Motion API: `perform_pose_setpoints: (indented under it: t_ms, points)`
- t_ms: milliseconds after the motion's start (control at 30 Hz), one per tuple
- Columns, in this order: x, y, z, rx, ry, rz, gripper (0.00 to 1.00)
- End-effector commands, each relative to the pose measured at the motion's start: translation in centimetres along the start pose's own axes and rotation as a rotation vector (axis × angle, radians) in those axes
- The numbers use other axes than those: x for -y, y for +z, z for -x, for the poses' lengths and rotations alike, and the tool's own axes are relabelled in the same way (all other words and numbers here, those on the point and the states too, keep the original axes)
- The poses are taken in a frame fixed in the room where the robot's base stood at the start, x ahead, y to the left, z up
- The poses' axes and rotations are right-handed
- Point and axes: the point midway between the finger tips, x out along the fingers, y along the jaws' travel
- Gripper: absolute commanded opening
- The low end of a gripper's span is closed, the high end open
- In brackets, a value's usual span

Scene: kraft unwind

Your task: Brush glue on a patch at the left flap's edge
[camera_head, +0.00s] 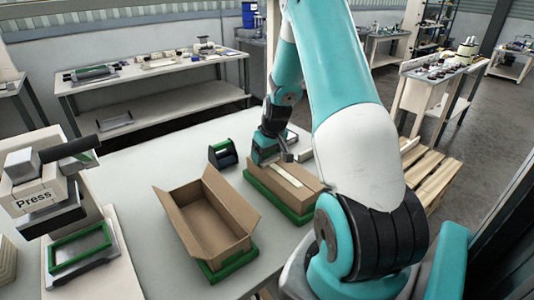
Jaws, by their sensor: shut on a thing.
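An open brown cardboard box (216,232) stands on the table with its mouth up. Its left flap (171,220) leans outward on the left side, and a right flap (246,213) stands on the other side. I cannot make out any glue on the left flap. My gripper (284,158) is behind and right of this box, low over the far end of a second, closed box (300,193). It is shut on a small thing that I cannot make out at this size. No brush or glue pot is clearly visible.
The closed box has a pale strip on top and sits in a green tray (265,192). The open box rests on a green base (210,272). A black-and-green holder (223,154) stands behind. A press (45,195) is at left. The table (140,165) is bare between them.

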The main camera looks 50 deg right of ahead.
Motion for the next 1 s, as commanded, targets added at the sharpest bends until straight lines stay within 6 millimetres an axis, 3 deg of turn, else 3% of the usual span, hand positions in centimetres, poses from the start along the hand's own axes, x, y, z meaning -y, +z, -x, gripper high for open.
perform_pose_setpoints:
  t_ms: [767,1000]
  points:
    - [0.0,-0.7,-0.2,0.0,0.0,0.0,0.57]
    - [0.0,-1.1,1.3,-0.002,0.001,0.0,0.57]
